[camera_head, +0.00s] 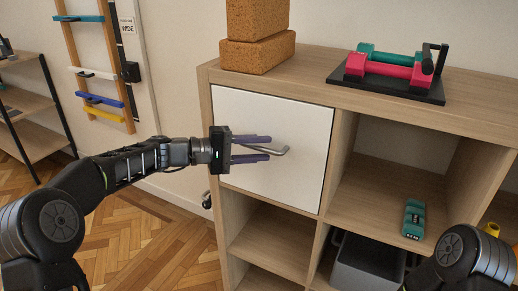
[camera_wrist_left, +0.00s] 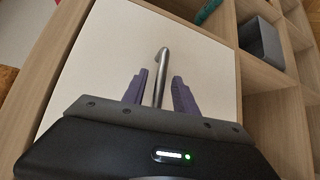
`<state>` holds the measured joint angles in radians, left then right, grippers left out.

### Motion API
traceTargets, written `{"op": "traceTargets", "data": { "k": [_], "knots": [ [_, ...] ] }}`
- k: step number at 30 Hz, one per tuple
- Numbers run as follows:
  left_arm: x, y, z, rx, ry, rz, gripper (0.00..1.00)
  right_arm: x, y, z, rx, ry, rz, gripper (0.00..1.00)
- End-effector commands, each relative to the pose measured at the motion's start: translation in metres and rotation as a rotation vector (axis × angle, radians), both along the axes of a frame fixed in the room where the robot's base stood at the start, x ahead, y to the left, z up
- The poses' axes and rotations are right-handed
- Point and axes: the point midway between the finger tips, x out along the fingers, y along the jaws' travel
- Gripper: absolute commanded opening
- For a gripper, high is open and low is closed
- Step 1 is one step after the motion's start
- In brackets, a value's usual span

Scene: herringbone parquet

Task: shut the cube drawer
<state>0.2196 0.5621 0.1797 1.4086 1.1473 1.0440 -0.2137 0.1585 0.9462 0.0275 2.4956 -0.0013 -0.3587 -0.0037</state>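The cube drawer has a plain white front (camera_head: 290,120) in the upper left cell of the wooden shelf; it also fills much of the left wrist view (camera_wrist_left: 100,60). Its front looks about level with the shelf's face; any small gap is hard to tell. A bent metal handle (camera_head: 281,151) stands out from it. My left gripper (camera_head: 268,148) is in front of the drawer, its purple fingers pointing at it. In the left wrist view the fingers are apart, with the handle (camera_wrist_left: 160,65) between them and space on both sides. My right gripper is out of view.
Cork blocks (camera_head: 258,50) and a black tray (camera_head: 390,88) with dumbbells stand on the shelf (camera_head: 300,62). A teal object (camera_head: 413,219) lies in the open cell to the right. A grey bin (camera_head: 365,262) sits below. Parquet floor (camera_head: 165,245) is clear at left.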

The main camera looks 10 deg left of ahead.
Motion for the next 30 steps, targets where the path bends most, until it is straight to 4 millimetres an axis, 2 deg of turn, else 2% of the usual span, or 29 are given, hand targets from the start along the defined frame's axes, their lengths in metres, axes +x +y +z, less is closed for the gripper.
{"op": "traceTargets", "data": {
  "k": [8,13,22,30],
  "knots": [
    [-0.001,0.002,0.001,-0.001,-0.001,0.0,0.34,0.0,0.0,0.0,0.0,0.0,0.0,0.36],
    [-0.007,0.018,0.003,0.001,-0.001,0.003,0.34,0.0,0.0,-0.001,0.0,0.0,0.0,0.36],
    [-0.025,0.062,0.009,0.001,0.0,0.003,0.34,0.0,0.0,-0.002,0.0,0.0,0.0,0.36],
    [-0.03,0.072,0.011,0.0,0.0,0.0,0.34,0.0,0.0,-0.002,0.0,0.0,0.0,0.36]
  ]
}}
